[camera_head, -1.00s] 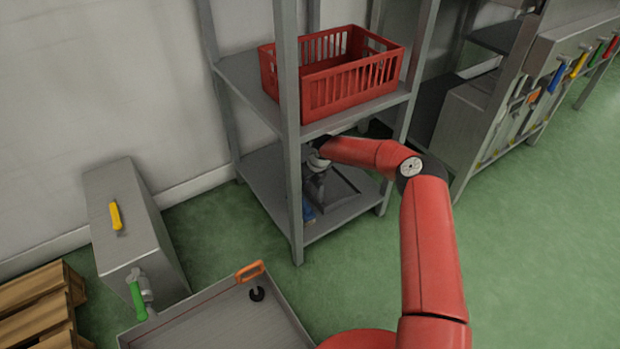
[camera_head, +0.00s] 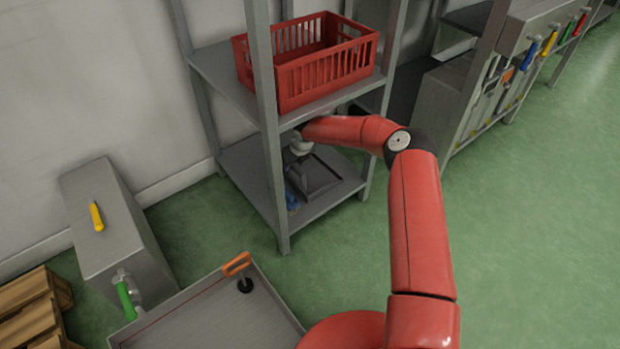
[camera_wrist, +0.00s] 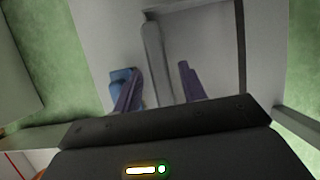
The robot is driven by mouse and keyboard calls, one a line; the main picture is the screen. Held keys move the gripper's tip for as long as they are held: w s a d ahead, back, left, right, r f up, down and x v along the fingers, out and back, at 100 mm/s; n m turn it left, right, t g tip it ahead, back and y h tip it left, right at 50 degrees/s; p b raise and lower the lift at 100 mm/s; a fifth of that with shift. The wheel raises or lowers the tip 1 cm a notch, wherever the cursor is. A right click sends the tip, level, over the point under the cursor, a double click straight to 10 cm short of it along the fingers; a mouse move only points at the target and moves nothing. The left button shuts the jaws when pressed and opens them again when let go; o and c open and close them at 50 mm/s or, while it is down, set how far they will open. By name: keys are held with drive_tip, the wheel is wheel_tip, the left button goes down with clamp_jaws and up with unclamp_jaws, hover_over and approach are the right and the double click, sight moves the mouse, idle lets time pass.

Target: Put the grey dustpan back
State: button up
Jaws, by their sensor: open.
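The grey dustpan (camera_head: 318,179) lies on the lower shelf of a grey metal rack (camera_head: 330,205). My gripper reaches in over that shelf from the right, under the upper shelf; its fingertips are hard to make out in the head view. In the wrist view my gripper (camera_wrist: 160,86) is open. The dustpan's grey handle (camera_wrist: 154,50) shows between the two purplish fingers, with gaps at the sides. I cannot tell whether the fingers are level with it.
A small blue thing (camera_head: 291,199) lies by the dustpan, left of the fingers in the wrist view (camera_wrist: 122,76). A red crate (camera_head: 330,75) stands on the shelf above. Rack posts stand close to my arm. Green floor (camera_head: 520,220) is clear at right.

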drive_tip(key=s+d, duration=0.7)
drive_tip(key=s, duration=0.3)
drive_tip(key=s+d+r+m+h, duration=0.35)
drive_tip(key=s+r+m, duration=0.35)
drive_tip(key=r+m, duration=0.45)
drive_tip(key=s+d+r+m+h, duration=0.2)
drive_tip(key=s+d+r+m, duration=0.45)
drive_tip(key=r, duration=0.75)
drive_tip(key=s+a+r+m+t+y, duration=0.1)
drive_tip(key=s+r+m, duration=0.4)
drive_tip(key=s+m, duration=0.7)
drive_tip(key=s+a+r+m+t+y, duration=0.1)
drive_tip(key=s+r+m, duration=0.4)
drive_tip(key=s+m, duration=0.6)
drive_tip(key=shift+s+m+y+p, duration=0.35)
drive_tip(key=shift+m+y, duration=0.2)
drive_tip(key=shift+m, duration=0.35)
drive_tip(key=shift+r, duration=0.1)
wheel_tip(320, 180, up, 8)
drive_tip(key=p, duration=0.8)
drive_tip(key=shift+r, duration=0.15)
